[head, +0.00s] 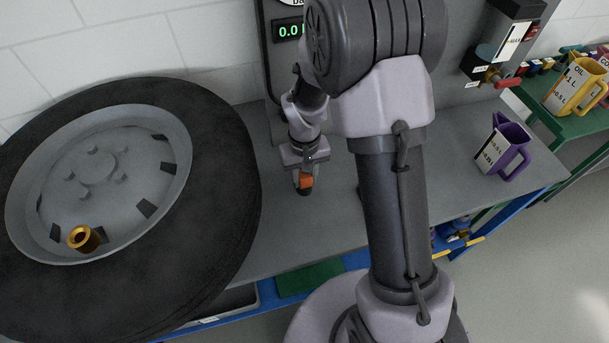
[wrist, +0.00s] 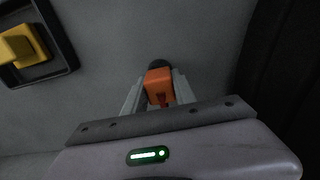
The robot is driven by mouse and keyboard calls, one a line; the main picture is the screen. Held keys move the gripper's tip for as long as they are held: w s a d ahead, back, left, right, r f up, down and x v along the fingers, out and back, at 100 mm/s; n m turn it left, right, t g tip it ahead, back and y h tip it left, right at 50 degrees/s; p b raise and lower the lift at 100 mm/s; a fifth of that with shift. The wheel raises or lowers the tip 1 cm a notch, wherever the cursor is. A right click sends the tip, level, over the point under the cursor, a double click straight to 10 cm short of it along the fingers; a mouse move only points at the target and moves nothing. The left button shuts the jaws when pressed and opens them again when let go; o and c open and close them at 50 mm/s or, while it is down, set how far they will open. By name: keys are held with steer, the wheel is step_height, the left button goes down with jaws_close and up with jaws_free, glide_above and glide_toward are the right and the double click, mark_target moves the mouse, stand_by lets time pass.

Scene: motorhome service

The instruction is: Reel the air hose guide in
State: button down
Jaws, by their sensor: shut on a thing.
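My gripper (head: 305,172) is shut on a small orange block with a dark end, which I take to be the air hose guide (head: 306,181). In the wrist view the orange guide (wrist: 159,86) sits between the two pale fingers of my gripper (wrist: 160,92), with a small red part on its near side. In the head view it is over the grey bench, to the right of the tyre. I cannot tell whether it touches the bench. No hose can be made out, and the reel is not clearly seen.
A digital display (head: 289,31) is behind my arm. A purple jug (head: 503,147) stands on the bench (head: 300,235) at right. A yellow knob (wrist: 22,46) shows in the wrist view.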

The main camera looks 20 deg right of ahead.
steer(key=c, duration=0.9)
jaws_free()
step_height(320, 180, up, 18)
steer(key=f+p, duration=0.1)
steer(key=p, duration=0.5)
steer(key=s+a+r+m+t+b, duration=0.1)
steer(key=s+r+t+b, duration=0.1)
steer(key=s, duration=0.4)
steer(key=s+a+r+m+t+y+b, duration=0.1)
steer(key=s+r+m+t+b, duration=0.1)
steer(key=s+b, duration=0.2)
steer(key=s+a+r+m+t+y+b, duration=0.1)
steer(key=s+a+r+b, duration=0.1)
steer(key=s, duration=0.7)
steer(key=shift+r+t+b, duration=0.3)
steer(key=shift+t+b, duration=0.1)
steer(key=shift+b, duration=0.05)
